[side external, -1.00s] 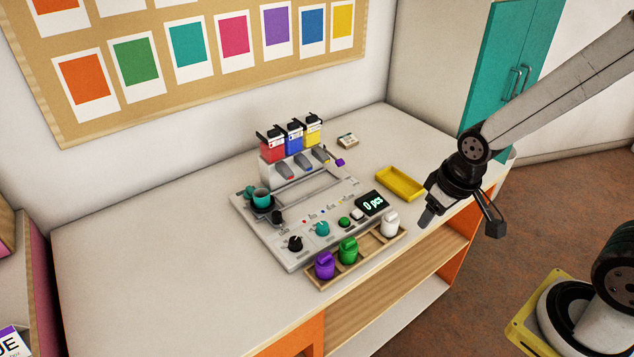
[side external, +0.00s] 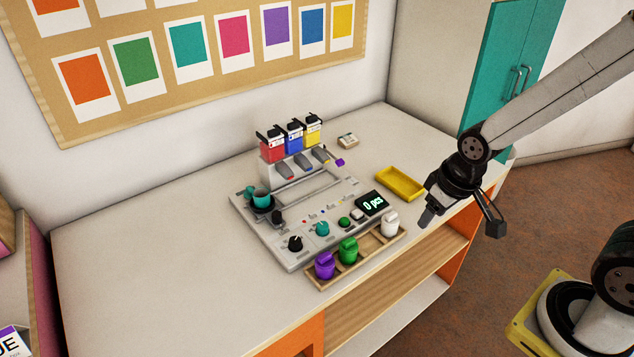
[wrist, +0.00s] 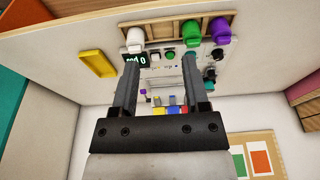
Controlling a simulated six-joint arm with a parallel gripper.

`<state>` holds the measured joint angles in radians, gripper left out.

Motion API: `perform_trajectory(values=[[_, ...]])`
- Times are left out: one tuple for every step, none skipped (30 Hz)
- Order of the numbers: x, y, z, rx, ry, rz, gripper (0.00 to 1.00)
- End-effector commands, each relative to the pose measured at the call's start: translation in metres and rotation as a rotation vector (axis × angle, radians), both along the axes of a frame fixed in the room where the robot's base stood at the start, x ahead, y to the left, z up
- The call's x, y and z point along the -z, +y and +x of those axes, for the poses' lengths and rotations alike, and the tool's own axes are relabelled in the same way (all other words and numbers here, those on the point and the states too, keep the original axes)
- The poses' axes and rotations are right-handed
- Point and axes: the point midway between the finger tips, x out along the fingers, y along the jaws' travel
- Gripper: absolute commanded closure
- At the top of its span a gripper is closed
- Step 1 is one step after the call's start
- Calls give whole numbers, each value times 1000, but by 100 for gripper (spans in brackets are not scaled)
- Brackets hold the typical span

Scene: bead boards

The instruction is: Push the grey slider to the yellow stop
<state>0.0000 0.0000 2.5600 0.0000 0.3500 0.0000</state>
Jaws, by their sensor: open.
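A light grey control board (side external: 262,235) lies on the table. A dark grey upright knob (side external: 278,217) stands on it beside the teal cup and looks like the slider; I cannot be sure. Small coloured marks (side external: 308,215) run to the right of the knob. Which of them is the yellow stop is too small to tell. My gripper (side external: 427,216) is in the air at the right, apart from the board, past the white bottle. In the wrist view my gripper (wrist: 160,60) is open and empty, and its fingers hide part of the board.
Red, blue and yellow hoppers (side external: 294,139) stand at the board's back. A teal cup (side external: 262,196) sits at its left. A wooden rack (side external: 360,263) with purple, green and white bottles lines the front. A yellow tray (side external: 400,183) lies right. The table's left is clear.

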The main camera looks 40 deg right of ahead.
Motion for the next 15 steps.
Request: perform_trajectory(values=[[0, 0, 0, 0, 0, 0, 41], [0, 0, 0, 0, 0, 0, 41], [0, 0, 0, 0, 0, 0, 41], [0, 0, 0, 0, 0, 0, 35], [0, 0, 0, 0, 0, 0, 27], [0, 0, 1, -1, 0, 0, 27], [0, 0, 1, -2, 0, 1, 27], [0, 0, 3, -5, -1, 0, 27], [0, 1, 5, -9, -1, 0, 27], [0, 1, 7, -13, -1, 1, 27], [0, 2, 10, -18, -1, 1, 27], [0, 3, 14, -27, -1, 2, 27], [0, 4, 19, -36, -2, 2, 27], [0, 5, 23, -46, -2, 3, 27], [0, 6, 31, -61, -3, 3, 27]])
